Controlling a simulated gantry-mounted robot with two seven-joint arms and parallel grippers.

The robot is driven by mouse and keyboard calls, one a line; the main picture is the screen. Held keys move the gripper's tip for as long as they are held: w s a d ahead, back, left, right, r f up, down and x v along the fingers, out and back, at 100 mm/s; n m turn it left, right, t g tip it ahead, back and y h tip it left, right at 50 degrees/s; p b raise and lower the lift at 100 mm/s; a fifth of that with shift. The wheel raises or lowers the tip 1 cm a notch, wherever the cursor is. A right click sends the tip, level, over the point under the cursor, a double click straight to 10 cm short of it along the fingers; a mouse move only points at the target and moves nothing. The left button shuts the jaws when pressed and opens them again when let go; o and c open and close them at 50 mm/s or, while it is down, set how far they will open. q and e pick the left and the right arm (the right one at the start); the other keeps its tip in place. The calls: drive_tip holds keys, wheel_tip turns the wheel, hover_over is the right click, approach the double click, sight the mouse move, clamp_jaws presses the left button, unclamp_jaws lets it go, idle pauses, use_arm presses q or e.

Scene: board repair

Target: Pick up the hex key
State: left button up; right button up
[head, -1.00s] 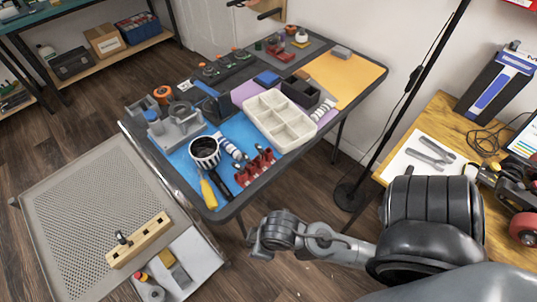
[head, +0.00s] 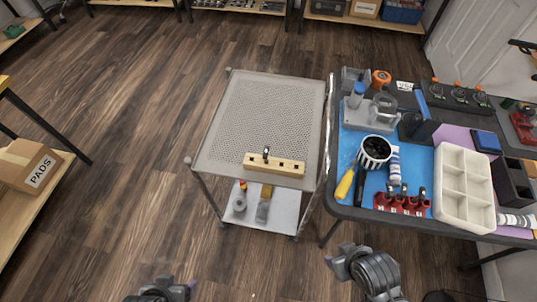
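I cannot make out a hex key for certain. A small dark tool (head: 266,153) stands in a wooden block (head: 285,166) with several holes, on the perforated top of a grey cart (head: 262,110); it is too small to identify. The end of my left arm, with its gripper (head: 180,288), shows at the bottom edge, left of the cart. The end of my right arm, with its gripper (head: 338,262), is low at the right, between the cart and the workbench's front edge. Neither gripper's fingers show clearly, and I see nothing held.
The workbench (head: 343,208) at the right carries a striped cup (head: 375,151), a yellow-handled tool (head: 345,184), red holders (head: 402,203) and a white compartment tray (head: 465,160). The cart's lower shelf (head: 283,212) holds small items. A PADS box (head: 32,165) sits at the left. Floor is clear left of the cart.

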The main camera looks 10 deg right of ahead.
use_arm(q)
drive_tip(key=shift+d, duration=0.1)
idle(0.3)
drive_tip(key=shift+c, duration=0.5)
drive_tip(key=c, duration=0.6)
drive_tip(key=shift+o, duration=0.2)
